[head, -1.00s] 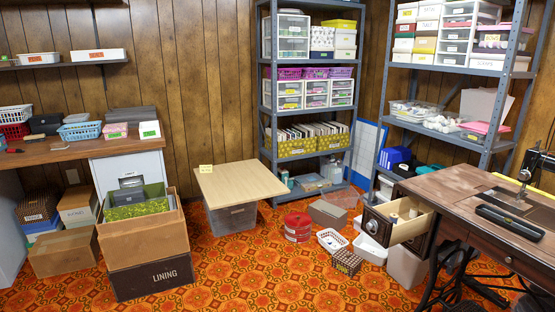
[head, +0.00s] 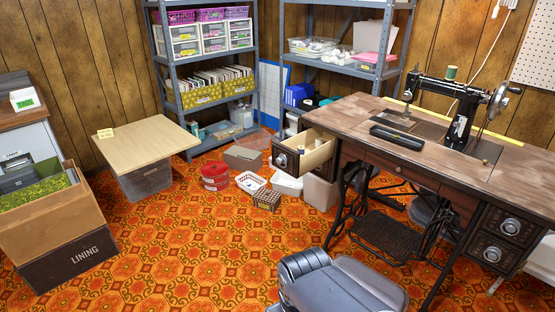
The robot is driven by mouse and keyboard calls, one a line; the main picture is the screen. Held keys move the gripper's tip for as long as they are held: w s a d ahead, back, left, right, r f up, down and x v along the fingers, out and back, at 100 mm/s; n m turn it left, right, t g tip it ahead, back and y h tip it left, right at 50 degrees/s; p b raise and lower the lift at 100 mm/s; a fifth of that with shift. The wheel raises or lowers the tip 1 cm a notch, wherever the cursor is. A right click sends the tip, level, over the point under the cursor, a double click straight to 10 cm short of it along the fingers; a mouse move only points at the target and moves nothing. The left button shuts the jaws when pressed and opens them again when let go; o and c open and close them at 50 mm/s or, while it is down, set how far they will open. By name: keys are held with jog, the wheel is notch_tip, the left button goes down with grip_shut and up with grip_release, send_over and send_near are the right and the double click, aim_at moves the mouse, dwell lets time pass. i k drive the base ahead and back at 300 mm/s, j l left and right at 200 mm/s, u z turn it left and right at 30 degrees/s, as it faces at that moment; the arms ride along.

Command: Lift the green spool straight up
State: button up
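The green spool (head: 451,73) stands upright on top of the black sewing machine (head: 462,122), near the middle of its arm. The machine sits on the wooden treadle table (head: 370,112) at the right. The spool is small in the head view, and nothing stands in front of it. My gripper is not in view.
A drawer (head: 318,155) juts out from the table's left end with spools in it. A black case (head: 396,138) lies on the table. Baskets and boxes crowd the floor left of the drawer; patterned carpet (head: 190,255) lies clear.

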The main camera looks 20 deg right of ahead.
aim_at(450, 75)
jog(key=z, duration=1.65)
